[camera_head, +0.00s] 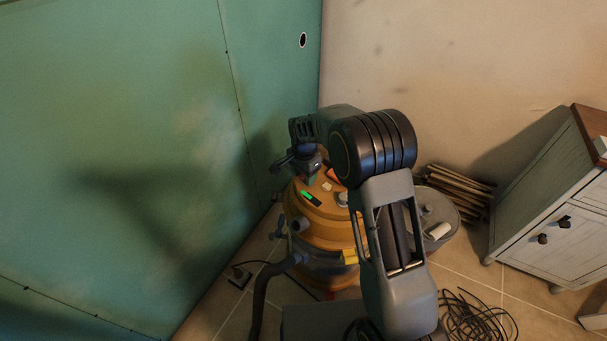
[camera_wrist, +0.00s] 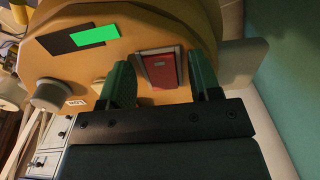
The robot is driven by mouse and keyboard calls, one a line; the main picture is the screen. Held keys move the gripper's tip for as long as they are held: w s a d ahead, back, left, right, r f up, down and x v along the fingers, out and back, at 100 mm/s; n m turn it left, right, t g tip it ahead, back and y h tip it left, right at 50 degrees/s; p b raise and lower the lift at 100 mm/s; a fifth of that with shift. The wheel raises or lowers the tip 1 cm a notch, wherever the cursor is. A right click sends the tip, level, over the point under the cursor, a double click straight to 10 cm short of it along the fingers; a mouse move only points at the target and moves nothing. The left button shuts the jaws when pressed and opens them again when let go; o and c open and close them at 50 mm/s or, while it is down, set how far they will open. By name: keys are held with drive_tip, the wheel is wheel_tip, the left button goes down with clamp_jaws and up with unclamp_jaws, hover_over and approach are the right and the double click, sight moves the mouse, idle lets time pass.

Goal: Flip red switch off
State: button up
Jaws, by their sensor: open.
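The red switch (camera_wrist: 161,70) is a red rocker in a pale rectangular frame on top of the yellow-orange machine (camera_wrist: 205,20). The fingers are apart and hold nothing. Which way the rocker is tilted is unclear. In the head view my gripper (camera_head: 308,168) is over the top of the machine (camera_head: 320,222), on its left side. I cannot make out the switch there with certainty.
A green display (camera_wrist: 95,36) and a grey knob (camera_wrist: 47,92) are on the machine's top. The green plasterboard wall (camera_head: 120,130) is close on the left. A grey bin (camera_head: 440,205), wooden sticks (camera_head: 458,187), a coiled cable (camera_head: 478,318) and a white cabinet (camera_head: 545,225) stand or lie right.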

drive_tip(key=shift+c, duration=0.2)
drive_tip(key=c, duration=0.9)
drive_tip(key=shift+d+r+g+y+p, duration=0.15)
drive_tip(key=shift+r+g+y+p, duration=0.2)
drive_tip(key=shift+p, duration=0.65)
drive_tip(key=shift+w+d+g+y+p, duration=0.1)
drive_tip(key=shift+w+g+y+p, duration=0.1)
drive_tip(key=shift+g+y+p, duration=0.5)
drive_tip(key=shift+f+p, duration=0.2)
drive_tip(key=shift+p, duration=0.15)
drive_tip(key=o, duration=0.9)
drive_tip(key=shift+o, duration=0.2)
